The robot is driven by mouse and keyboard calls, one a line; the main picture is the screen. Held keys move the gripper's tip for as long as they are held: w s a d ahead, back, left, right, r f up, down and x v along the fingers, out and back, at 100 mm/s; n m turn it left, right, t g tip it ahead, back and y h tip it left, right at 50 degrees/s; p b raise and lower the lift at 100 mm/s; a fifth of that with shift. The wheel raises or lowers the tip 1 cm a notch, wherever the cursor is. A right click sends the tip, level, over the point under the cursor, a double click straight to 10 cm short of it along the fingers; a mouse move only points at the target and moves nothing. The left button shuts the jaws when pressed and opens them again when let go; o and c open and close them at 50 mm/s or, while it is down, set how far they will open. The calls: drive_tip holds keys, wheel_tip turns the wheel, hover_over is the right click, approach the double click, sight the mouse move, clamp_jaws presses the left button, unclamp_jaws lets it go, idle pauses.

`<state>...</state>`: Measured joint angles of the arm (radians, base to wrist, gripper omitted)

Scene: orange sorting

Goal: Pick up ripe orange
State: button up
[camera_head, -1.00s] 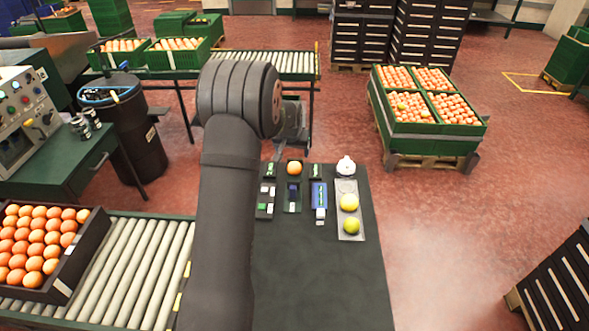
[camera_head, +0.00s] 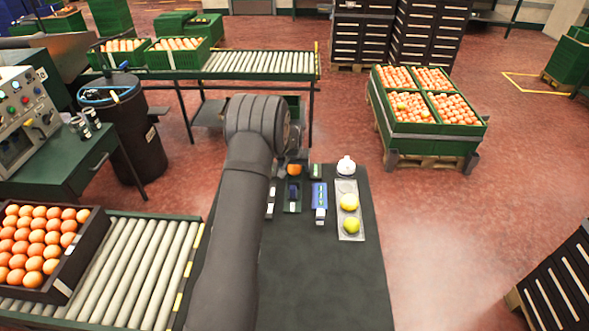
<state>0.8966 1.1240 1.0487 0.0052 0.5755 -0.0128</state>
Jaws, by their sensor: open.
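A ripe orange (camera_head: 294,170) sits at the far end of the dark work table (camera_head: 322,285), partly covered by my gripper (camera_head: 291,158). My gripper is just above and around the orange's far side, and its fingers are small and partly hidden behind my arm. It is open; I cannot tell whether it touches the fruit.
A blue device (camera_head: 319,196) and a dark holder (camera_head: 293,197) stand between my arm and the tray. A white rounded object (camera_head: 346,165) is at the back right. A roller conveyor (camera_head: 125,270) and an orange crate (camera_head: 82,251) lie left. The table's front is clear.

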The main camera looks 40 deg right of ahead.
drive_tip(key=shift+f, duration=0.1)
drive_tip(key=c, duration=1.1)
